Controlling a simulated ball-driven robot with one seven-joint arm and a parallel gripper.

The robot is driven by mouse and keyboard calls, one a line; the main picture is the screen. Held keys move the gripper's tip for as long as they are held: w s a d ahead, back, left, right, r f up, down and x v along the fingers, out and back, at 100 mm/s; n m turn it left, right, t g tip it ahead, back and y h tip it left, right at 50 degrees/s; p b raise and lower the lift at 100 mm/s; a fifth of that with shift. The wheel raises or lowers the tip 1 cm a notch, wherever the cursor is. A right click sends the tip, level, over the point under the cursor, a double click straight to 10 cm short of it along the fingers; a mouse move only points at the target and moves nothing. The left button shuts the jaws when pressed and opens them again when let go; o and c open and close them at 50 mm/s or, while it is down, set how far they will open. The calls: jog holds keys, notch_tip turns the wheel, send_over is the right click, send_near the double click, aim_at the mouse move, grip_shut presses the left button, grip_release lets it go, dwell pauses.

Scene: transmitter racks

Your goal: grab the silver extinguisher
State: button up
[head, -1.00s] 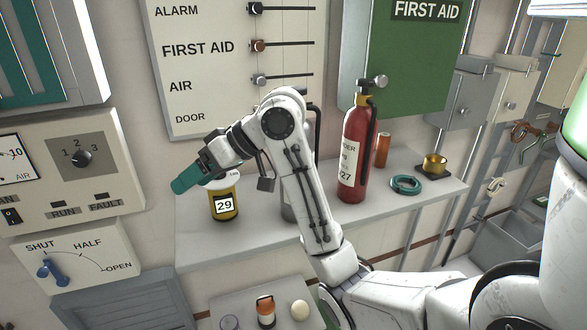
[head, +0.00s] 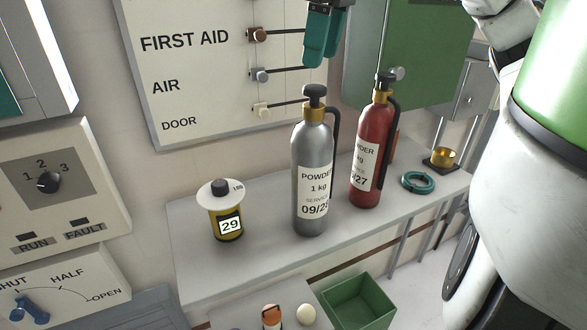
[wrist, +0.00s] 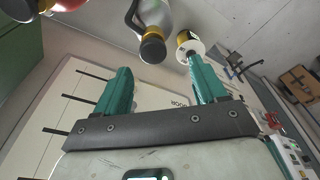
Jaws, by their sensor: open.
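The silver extinguisher (head: 312,165) stands upright on the shelf, with a black top, a brass-coloured collar and a white label. My gripper (head: 318,58), with teal fingers, is above it in the head view, clear of its black top. In the wrist view the silver extinguisher (wrist: 154,16) shows at the top, its black top beyond and between the two fingers of my gripper (wrist: 160,64). The fingers are spread apart with nothing between them. The extinguisher's lower body is cut off in the wrist view.
A red extinguisher (head: 366,160) stands close to the right. A yellow canister (head: 227,222) marked 29 stands left. A teal ring (head: 418,182) and a brass cup (head: 441,158) sit farther right on the shelf (head: 265,245). A labelled lever panel (head: 190,105) is behind.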

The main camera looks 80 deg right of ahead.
aim_at(315, 87)
jog(key=f, duration=0.3)
jog(key=w+f, duration=0.1)
jog(key=f, duration=0.1)
jog(key=shift+d+f, duration=0.2)
jog(key=shift+d, duration=0.05)
jog(key=f, duration=0.2)
jog(key=f+p, duration=0.1)
jog(key=f, duration=0.1)
jog(key=shift+w+d, duration=0.15)
jog(key=shift+d, duration=0.25)
jog(key=shift+w+f, duration=0.1)
jog(key=shift+f, duration=0.5)
jog(key=shift+c, duration=0.3)
grip_shut()
jog(key=shift+w+r, duration=0.1)
jog(key=shift+r, duration=0.05)
